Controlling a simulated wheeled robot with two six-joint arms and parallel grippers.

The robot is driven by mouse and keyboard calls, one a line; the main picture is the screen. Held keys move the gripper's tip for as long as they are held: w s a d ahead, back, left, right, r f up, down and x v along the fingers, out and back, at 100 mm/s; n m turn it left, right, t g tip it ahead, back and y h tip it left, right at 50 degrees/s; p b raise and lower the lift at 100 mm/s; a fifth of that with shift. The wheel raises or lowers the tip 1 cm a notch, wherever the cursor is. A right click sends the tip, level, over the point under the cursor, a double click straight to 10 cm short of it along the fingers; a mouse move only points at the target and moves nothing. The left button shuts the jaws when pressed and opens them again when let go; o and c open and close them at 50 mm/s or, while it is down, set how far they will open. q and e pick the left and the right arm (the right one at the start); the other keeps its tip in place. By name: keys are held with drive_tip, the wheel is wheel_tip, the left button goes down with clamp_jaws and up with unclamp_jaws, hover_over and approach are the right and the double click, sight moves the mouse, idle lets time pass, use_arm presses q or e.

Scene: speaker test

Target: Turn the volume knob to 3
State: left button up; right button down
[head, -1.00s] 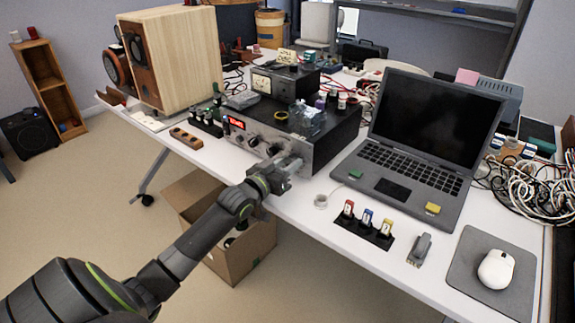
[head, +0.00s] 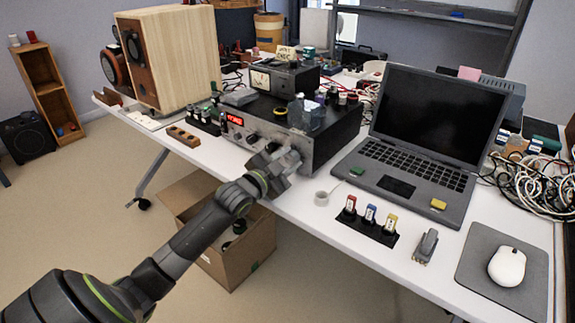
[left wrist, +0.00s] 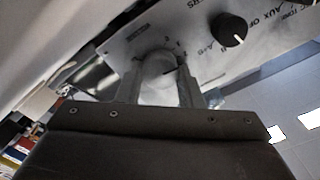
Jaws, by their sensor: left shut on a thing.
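The amplifier (head: 308,150) is a silver-fronted box with a red lit display, standing on the white table. My left gripper (head: 290,158) is at the right part of its front panel. In the left wrist view, the volume knob (left wrist: 158,66) is a round silver knob on the panel, with small scale marks around it. My left gripper (left wrist: 160,88) is shut on it, one finger on each side. A dark line shows near the knob's right edge; the number it points to is too small to read. My right gripper is out of view.
A black knob (left wrist: 231,30) with a white pointer is close beside the held knob. Bottles (head: 306,114) and a meter box (head: 283,78) stand on the amplifier. A laptop (head: 430,150) is to the right.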

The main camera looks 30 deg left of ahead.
use_arm(q)
drive_tip(key=m+b, duration=0.1)
drive_tip(key=m, duration=0.1)
drive_tip(key=shift+f+m, duration=0.15)
drive_tip(key=shift+m, duration=0.15)
drive_tip(key=shift+m+b, duration=0.45)
drive_tip(key=shift+m, duration=0.75)
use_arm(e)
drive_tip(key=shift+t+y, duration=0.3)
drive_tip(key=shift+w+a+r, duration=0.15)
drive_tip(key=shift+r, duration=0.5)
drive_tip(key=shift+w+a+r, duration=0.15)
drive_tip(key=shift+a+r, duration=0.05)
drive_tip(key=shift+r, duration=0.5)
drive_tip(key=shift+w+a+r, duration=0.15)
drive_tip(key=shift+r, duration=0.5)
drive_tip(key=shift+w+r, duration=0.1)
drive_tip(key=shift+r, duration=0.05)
use_arm(q)
drive_tip(key=o, duration=1)
drive_tip(key=shift+c, duration=0.2)
